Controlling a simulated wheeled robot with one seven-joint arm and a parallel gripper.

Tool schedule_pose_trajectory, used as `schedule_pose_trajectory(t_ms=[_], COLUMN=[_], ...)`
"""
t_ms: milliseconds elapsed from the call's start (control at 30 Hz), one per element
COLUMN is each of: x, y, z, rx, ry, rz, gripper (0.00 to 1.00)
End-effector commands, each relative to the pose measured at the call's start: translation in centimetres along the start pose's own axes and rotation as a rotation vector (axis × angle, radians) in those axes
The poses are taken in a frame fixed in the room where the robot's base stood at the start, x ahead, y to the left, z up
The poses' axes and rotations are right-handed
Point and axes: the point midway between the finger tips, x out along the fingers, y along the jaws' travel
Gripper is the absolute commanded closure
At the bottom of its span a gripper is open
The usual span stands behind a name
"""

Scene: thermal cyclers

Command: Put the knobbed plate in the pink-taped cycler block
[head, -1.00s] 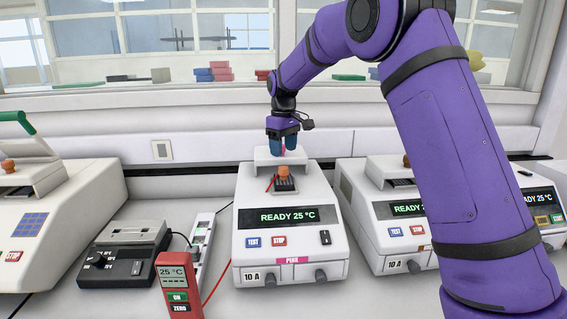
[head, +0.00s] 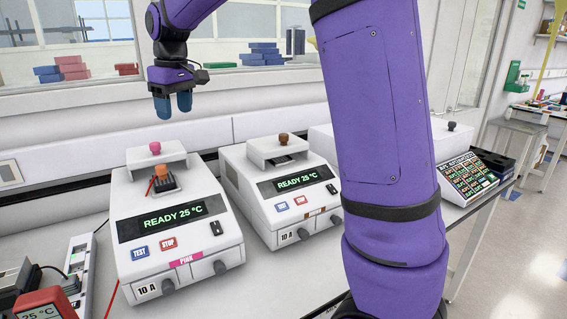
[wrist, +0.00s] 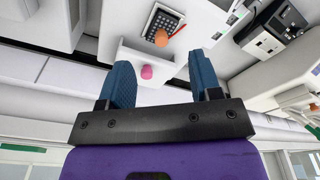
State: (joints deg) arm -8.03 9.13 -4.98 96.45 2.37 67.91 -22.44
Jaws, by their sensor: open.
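The pink-taped cycler (head: 175,225) stands at the left of the head view, its pink tape (head: 186,259) on the front edge and its display reading READY 25 °C. The knobbed plate (head: 165,181), dark with an orange knob, sits in its block; the plate (wrist: 162,22) also shows there in the wrist view. The cycler's raised lid has a pink knob (head: 155,148), also in the wrist view (wrist: 146,72). My gripper (head: 173,105) is open and empty, above and behind the cycler, apart from the plate and lid. Its blue fingers (wrist: 166,84) are spread in the wrist view.
A second cycler (head: 285,190) with a brown knob and brown tape stands to the right. A red thermometer (head: 48,304) and a power strip (head: 80,262) lie at the left. A red probe wire runs to the plate. The wall and window are behind.

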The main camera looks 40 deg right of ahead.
Motion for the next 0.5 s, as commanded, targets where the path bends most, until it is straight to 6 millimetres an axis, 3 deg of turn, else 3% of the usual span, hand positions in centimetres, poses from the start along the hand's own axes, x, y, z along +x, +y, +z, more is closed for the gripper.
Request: schedule_pose_trajectory(t_ms=[33,200,500], x=[-1.1,-3.4,-4.6], y=[-0.5,-2.0,-5.5], z=[1.9,7.9,18.6], rx=[0.021,0.098,0.230], ry=[0.019,0.079,0.181], rz=[0.005,0.021,0.050], gripper=[0.42,0.42,0.42])
